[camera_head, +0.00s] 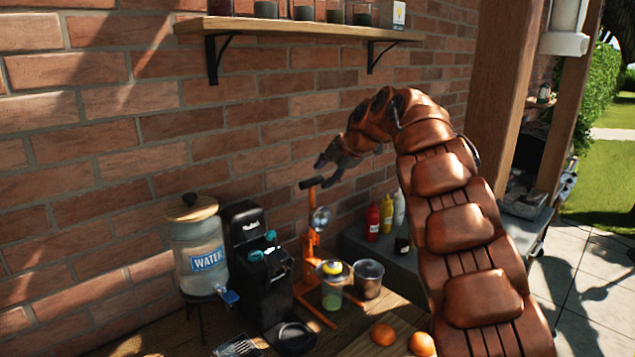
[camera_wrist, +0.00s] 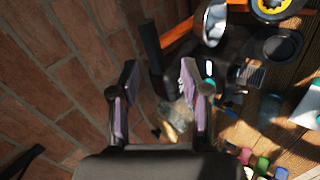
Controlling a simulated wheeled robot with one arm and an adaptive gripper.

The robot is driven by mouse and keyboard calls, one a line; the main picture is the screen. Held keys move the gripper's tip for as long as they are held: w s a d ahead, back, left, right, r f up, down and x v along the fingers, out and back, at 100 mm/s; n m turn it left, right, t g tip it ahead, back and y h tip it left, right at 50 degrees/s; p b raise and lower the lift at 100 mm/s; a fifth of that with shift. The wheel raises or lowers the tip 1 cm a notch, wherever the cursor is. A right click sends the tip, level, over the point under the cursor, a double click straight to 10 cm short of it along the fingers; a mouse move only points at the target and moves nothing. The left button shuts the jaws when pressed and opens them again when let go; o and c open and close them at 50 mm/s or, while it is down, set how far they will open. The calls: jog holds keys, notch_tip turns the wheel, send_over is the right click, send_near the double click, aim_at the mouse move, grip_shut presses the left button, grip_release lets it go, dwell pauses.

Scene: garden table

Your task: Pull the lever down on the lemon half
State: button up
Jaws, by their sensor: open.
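An orange lever press (camera_head: 312,245) stands on the wooden table against the brick wall. Its lever is raised, with a black bar handle (camera_head: 312,182) at the top. In the wrist view the black handle (camera_wrist: 150,46) lies just beyond my fingertips, left of a shiny metal press cup (camera_wrist: 213,22). A round yellow piece (camera_head: 333,268), possibly the lemon half, sits low in the press above a greenish glass; its yellow shows at the top of the wrist view (camera_wrist: 272,5). My gripper (camera_head: 330,172) is open and empty, near the handle and apparently not touching it.
A black coffee machine (camera_head: 245,260) and a water dispenser (camera_head: 200,250) stand left of the press. A dark jar (camera_head: 368,278) and oranges (camera_head: 383,334) are to its right. Sauce bottles (camera_head: 386,212) stand behind. A wall shelf (camera_head: 300,29) hangs above.

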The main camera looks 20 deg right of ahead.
jog(key=v, duration=0.3)
jog(key=shift+s+r, duration=0.15)
jog(key=shift+s, duration=0.1)
